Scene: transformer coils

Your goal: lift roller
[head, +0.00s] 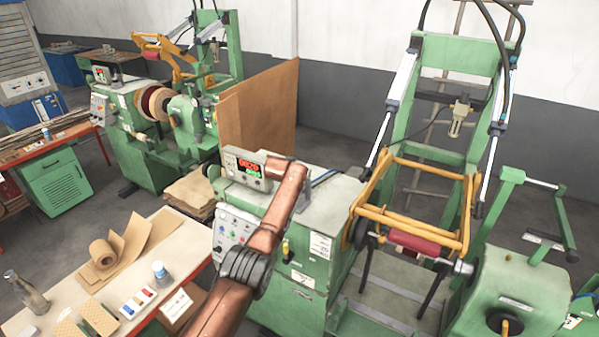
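A dark red roller (413,242) lies across the near green winding machine (525,285), between its headstock and tailstock. A yellow bar frame (455,245) stands around and above it, its front bar passing close to the roller. Whether they touch cannot be told. One copper-coloured arm of mine (267,232) rises from the bottom, left of the middle, and bends in front of the machine's control box. Its dark ribbed band shows partway up. I cannot make out fingertips of either gripper. The other arm is not in view.
The control box (248,170) has a red and green display. A workbench (45,315) at lower left holds a paper roll (102,253), a bottle and small trays. A second green winding machine (150,155) and a brown panel (262,115) stand behind. Grey floor shows between machines.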

